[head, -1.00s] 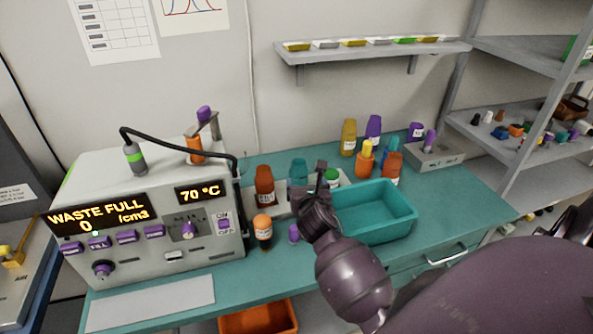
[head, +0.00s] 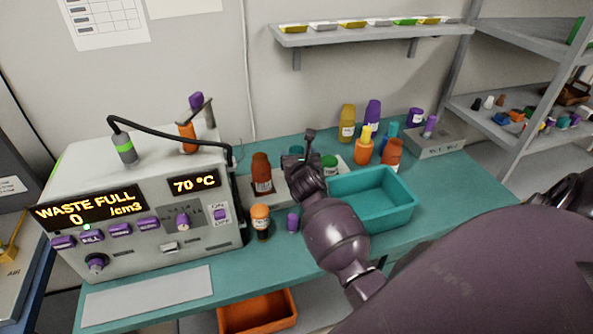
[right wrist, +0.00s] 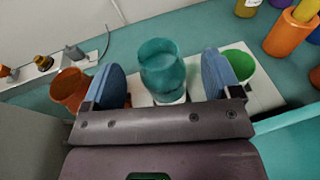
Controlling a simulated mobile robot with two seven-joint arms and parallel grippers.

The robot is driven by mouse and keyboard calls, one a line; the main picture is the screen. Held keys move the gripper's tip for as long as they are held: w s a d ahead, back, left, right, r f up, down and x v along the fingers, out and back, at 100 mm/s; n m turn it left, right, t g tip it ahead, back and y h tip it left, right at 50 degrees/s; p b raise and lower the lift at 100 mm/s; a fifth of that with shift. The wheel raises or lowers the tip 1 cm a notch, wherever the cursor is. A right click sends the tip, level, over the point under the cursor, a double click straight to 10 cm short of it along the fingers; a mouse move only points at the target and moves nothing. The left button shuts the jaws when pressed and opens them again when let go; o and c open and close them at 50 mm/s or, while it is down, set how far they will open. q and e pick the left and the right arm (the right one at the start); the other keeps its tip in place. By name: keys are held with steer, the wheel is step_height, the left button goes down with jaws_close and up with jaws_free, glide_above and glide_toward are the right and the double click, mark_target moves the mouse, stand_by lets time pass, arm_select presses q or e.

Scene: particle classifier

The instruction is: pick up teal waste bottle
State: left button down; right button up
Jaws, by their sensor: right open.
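The teal waste bottle (right wrist: 162,66) stands upright on a white strip in the right wrist view, between the two blue fingers of my right gripper (right wrist: 165,80). The fingers are open, with a gap visible on each side of the bottle. In the head view my right gripper (head: 303,153) covers most of the bottle; only a bit of teal (head: 296,150) shows behind it. My left gripper is not in view.
A red-brown bottle (head: 262,172) stands left of the gripper and a green-topped container (head: 329,163) right of it. A teal tray (head: 382,212) lies to the right. An orange-capped bottle (head: 261,220) and a small purple item (head: 292,222) stand in front.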

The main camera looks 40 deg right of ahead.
mark_target(296, 149)
steer(key=shift+x, duration=1.9)
steer(key=shift+a+f, duration=0.15)
steer(key=c, duration=1.5)
